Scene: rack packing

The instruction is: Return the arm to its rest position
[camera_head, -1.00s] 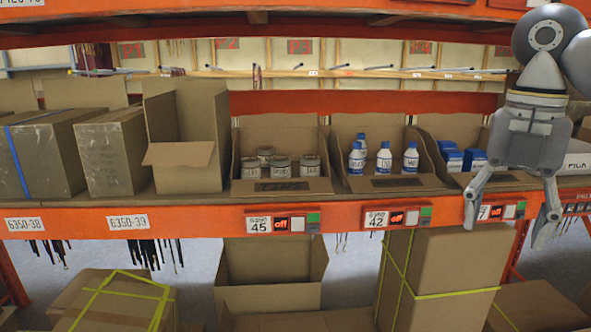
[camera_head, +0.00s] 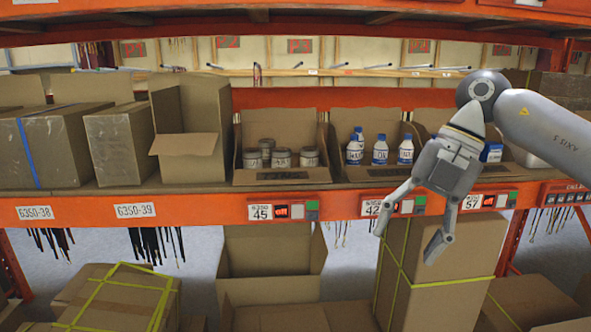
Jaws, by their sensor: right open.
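My right gripper (camera_head: 408,243) is open and empty. It hangs tilted in front of the orange shelf beam (camera_head: 345,208) on the right, with its fingers pointing down. My right arm (camera_head: 545,130) comes in from the right edge. My left gripper is not in the picture.
On the shelf stand a bin of grey-lidded jars (camera_head: 281,157), a bin of blue-capped bottles (camera_head: 380,152) and an open carton (camera_head: 190,147). Closed boxes (camera_head: 118,148) stand at the left. Strapped cartons (camera_head: 450,262) are below. Space in front of the left shelf is clear.

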